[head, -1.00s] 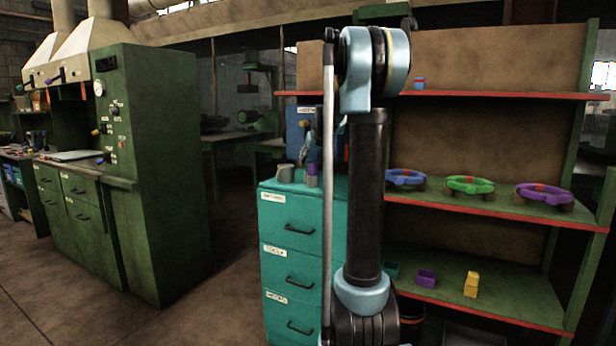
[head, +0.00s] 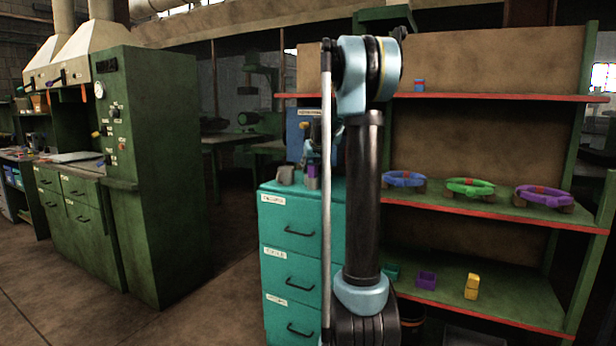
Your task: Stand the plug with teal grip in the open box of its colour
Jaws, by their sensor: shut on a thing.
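My gripper (head: 312,152) shows only as a small dark shape above the teal cabinet, left of my upright arm link and partly covered by the thin grey rod. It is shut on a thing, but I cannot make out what. I cannot pick out the plug with teal grip. A small open teal box (head: 392,271) sits on the lower green shelf, just right of my arm and partly hidden by it. An open purple box (head: 426,280) stands to its right. A yellow box with a yellow block (head: 472,287) is further right.
The teal drawer cabinet (head: 287,243) carries a grey mug-like thing (head: 285,175) and a small purple and grey piece (head: 312,177). Blue, green and purple rings (head: 543,196) lie on the middle shelf. A small blue and red piece (head: 420,86) is on the top shelf.

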